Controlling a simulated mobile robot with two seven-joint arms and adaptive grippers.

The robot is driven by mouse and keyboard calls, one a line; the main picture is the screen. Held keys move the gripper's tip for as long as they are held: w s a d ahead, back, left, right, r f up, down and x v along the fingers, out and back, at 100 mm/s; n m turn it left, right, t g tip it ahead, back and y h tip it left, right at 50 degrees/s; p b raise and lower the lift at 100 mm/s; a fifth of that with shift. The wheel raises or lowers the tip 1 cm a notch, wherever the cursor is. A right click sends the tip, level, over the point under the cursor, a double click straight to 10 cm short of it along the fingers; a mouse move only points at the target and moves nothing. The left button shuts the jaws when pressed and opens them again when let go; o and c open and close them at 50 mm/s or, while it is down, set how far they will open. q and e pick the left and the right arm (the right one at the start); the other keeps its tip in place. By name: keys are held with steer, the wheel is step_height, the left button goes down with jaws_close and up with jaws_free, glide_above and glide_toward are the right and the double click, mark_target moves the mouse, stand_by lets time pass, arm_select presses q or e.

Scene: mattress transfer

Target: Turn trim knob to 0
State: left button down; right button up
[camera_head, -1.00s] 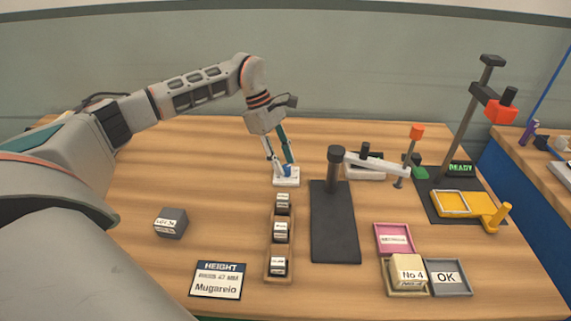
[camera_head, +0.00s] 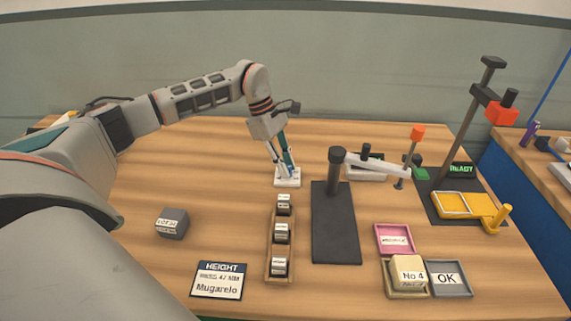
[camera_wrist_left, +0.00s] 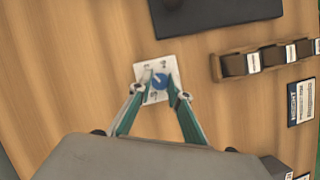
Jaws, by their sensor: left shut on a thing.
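The blue trim knob (camera_wrist_left: 160,81) sits on a small white plate with markings around its edge, too small to read for certain. The plate (camera_head: 287,183) lies on the table behind the wooden rack in the head view. My left gripper (camera_head: 284,178) comes down from above and is shut on the knob. In the left wrist view its two teal fingers (camera_wrist_left: 160,85) stand on either side of the knob. In the head view the fingers nearly overlap and hide the knob. My right gripper is out of view.
A wooden rack (camera_head: 268,262) with labelled blocks stands in front of the plate. A dark stand with a white arm (camera_head: 375,163) is to its right. A grey block (camera_head: 172,223) and a HEIGHT card (camera_head: 218,280) lie front left. Coloured trays (camera_head: 450,290) lie front right.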

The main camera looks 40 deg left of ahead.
arm_select(q)
steer(key=shift+s+r+n+t+p, duration=0.1)
steer(key=shift+r+n+t+p, duration=0.2)
steer(key=shift+n+p, duration=0.55)
steer(key=n+t+p, duration=0.1)
steer(key=n+p, duration=0.1)
steer(key=shift+n+y, duration=0.35)
steer(key=shift+y, duration=0.05)
steer(key=n+p, duration=0.1)
steer(key=n, duration=0.1)
steer(key=n+t+y+p, duration=0.1)
steer(key=n, duration=0.1)
steer(key=shift+s+d+f+p, duration=0.1)
steer(key=shift+d+f+p, duration=0.05)
steer(key=shift+p, duration=0.15)
steer(key=shift+f+n+t+y+p, duration=0.1)
steer(key=shift+n+t+y+p, duration=0.25)
steer(key=shift+n, duration=1.15)
steer(key=c, duration=2.1)
jaws_free()
steer(key=shift+o, duration=1)
